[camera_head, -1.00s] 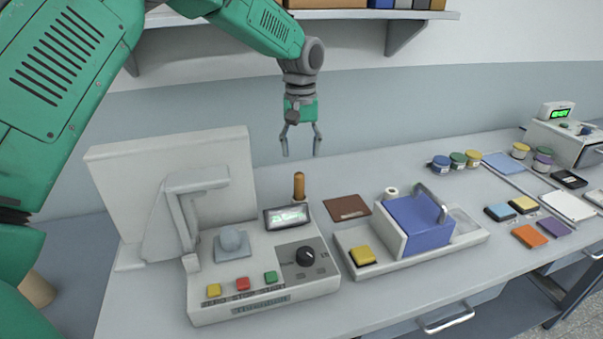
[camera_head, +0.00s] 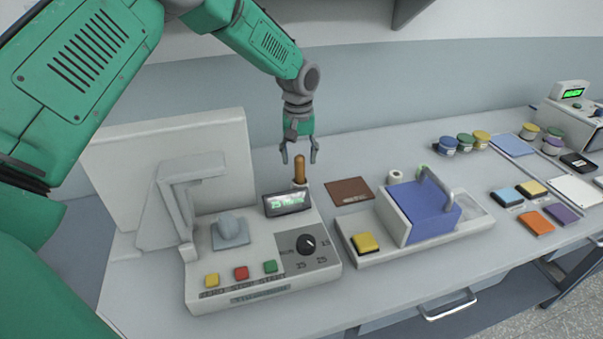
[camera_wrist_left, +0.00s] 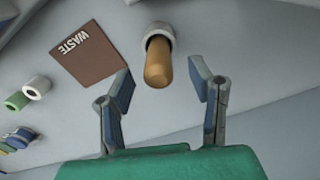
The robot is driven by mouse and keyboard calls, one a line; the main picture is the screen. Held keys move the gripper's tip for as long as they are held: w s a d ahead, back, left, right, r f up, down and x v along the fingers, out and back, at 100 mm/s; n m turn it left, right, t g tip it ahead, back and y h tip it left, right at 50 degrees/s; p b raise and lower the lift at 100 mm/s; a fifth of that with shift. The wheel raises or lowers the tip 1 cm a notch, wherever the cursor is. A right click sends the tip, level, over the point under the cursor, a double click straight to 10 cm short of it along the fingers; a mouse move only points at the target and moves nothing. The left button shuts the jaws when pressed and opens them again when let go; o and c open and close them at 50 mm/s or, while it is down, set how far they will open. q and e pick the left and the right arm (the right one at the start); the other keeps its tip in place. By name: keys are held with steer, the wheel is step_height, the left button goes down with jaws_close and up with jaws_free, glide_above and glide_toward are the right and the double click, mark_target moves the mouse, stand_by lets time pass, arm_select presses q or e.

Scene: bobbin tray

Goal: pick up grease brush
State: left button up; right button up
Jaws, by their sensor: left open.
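The grease brush (camera_head: 299,170) shows as an upright orange-brown wooden handle behind the machine's display. In the left wrist view the brush handle (camera_wrist_left: 158,66) stands in a pale round holder (camera_wrist_left: 158,33). My left gripper (camera_head: 298,158) is open, with its fingers pointing down just above the handle's top. In the left wrist view the left gripper's fingers (camera_wrist_left: 162,85) are spread on either side of the handle's end, with gaps on both sides. The brush's lower end is hidden in the holder. My right gripper is not in view.
The machine (camera_head: 262,288) with buttons, dial and display (camera_head: 288,203) stands in front of the brush. A brown mat marked WASTE (camera_wrist_left: 90,55) lies to its right in the head view. A tray with a blue box (camera_head: 420,212) stands further right. The wall is behind.

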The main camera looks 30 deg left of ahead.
mark_target(299, 167)
arm_select(q)
steer(key=f, duration=0.2)
steer(key=a+f, duration=0.1)
steer(key=f, duration=0.1)
steer(key=shift+w+d, duration=0.15)
steer(key=shift+d+r, duration=0.25)
steer(key=shift+d, duration=0.4)
steer(key=shift+d+r, duration=0.1)
steer(key=shift+d, duration=0.2)
jaws_close()
steer(key=shift+a, duration=0.6)
steer(key=shift+s+a, duration=0.2)
steer(key=shift+w+a+r, duration=0.1)
steer(key=shift+r, duration=0.2)
steer(key=r, duration=0.6)
steer(key=d+r, duration=0.1)
steer(key=r, duration=0.2)
steer(key=shift+b, duration=0.35)
steer(key=shift+a, duration=0.4)
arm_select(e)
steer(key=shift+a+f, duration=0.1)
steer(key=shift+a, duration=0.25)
